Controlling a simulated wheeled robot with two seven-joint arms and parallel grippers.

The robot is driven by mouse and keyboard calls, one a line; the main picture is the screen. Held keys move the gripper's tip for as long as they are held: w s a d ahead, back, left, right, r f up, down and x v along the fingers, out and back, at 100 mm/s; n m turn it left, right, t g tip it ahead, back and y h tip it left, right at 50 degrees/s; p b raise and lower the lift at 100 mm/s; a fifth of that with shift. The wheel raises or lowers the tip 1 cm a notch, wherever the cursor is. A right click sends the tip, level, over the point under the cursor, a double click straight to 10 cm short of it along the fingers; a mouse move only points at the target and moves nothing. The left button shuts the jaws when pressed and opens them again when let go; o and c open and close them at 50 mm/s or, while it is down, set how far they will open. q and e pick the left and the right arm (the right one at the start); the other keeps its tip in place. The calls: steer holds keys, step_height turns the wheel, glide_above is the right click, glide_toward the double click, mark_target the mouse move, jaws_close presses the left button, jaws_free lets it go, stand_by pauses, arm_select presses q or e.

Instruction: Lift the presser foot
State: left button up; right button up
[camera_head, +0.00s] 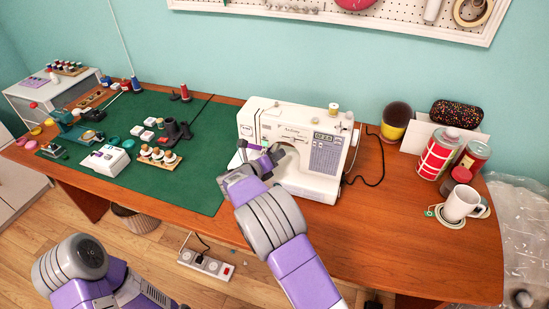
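A white sewing machine (329,153) stands upright on the wooden table, near the middle of the view. My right arm reaches up from the bottom, and its gripper (270,155) is at the machine's needle area, under the machine's arm. The gripper and my wrist hide the presser foot, so I cannot tell whether they touch it or whether it is up or down. The fingers are too small and covered to show if they are open. My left arm is low at the bottom left, over the floor, and its gripper is not visible.
A green mat (190,190) with thread spools and small sewing tools covers the table's left side. On the right stand a white mug (461,204), cans (437,153) and a dark-and-yellow cup (396,122). The wooden table (390,235) is bare in front of the mug.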

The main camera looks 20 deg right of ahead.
jaws_close()
steer(key=shift+r, duration=0.1)
steer(key=shift+s+d+r+n+h+p, duration=0.15)
steer(key=shift+r+n+h+p, duration=0.1)
steer(key=shift+n+h+p, duration=0.25)
steer(key=shift+d+r+n+h+p, duration=0.1)
steer(key=shift+r+n+h+p, duration=0.1)
steer(key=shift+n+p, duration=0.25)
steer(key=shift+d+r+n+h+p, duration=0.1)
steer(key=shift+r+n+h+p, duration=0.1)
steer(key=shift+n, duration=0.45)
steer(key=shift+s+r+n+h, duration=0.1)
steer(key=shift+r+n+h, duration=0.3)
steer(key=shift+n, duration=0.5)
steer(key=shift+r+n+h+p, duration=0.4)
steer(key=shift+n+h, duration=0.1)
steer(key=shift+n, duration=0.6)
